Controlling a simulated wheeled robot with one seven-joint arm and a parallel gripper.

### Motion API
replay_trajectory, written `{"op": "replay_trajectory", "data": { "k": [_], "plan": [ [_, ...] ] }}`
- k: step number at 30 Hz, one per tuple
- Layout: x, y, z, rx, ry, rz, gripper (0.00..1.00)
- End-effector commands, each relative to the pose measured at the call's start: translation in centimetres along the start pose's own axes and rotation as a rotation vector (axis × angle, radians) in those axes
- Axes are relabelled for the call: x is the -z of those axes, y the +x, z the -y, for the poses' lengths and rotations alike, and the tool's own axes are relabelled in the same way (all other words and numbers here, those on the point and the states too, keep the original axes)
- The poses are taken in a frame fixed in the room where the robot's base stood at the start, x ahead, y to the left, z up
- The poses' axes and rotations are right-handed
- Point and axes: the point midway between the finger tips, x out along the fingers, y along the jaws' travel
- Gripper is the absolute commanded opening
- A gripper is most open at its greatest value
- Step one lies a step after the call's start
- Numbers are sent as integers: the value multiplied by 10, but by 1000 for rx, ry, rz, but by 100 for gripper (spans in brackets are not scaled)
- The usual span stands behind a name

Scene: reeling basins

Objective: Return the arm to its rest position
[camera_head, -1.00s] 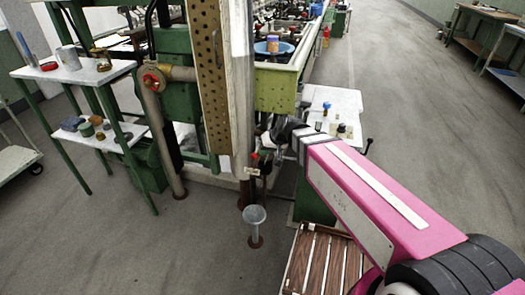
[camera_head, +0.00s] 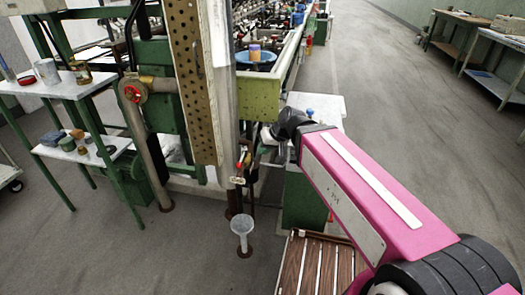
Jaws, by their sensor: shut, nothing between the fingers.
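My pink arm (camera_head: 372,200) reaches from the lower right toward the middle of the head view, with a dark wrist (camera_head: 292,122) at its far end. My gripper (camera_head: 266,138) shows small and partly hidden beyond the wrist, in front of the green machine's end and beside a white-topped stand (camera_head: 325,102). It looks shut, and I see nothing held in it. The arm hides part of the stand's top, where a small blue item (camera_head: 310,113) shows.
A long reeling machine with a green basin end (camera_head: 258,95) stands ahead. A perforated post (camera_head: 190,75) and a shelf table (camera_head: 70,88) with small items are left. A slatted wooden platform (camera_head: 300,265) lies below my arm. The right aisle (camera_head: 385,90) is open floor.

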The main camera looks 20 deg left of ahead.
Motion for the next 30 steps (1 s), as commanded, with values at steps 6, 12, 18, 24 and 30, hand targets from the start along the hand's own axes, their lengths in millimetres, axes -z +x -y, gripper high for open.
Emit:
{"op": "replay_trajectory", "data": {
  "k": [6,12,18,24,30],
  "plan": [
    [0,0,0,0,0,0,0],
    [-6,-1,-32,-42,42,13,0],
    [-31,-9,-115,-158,156,54,0],
    [-70,-22,-198,-276,284,105,0],
    [-118,-40,-273,-385,413,161,0]
  ]
}}
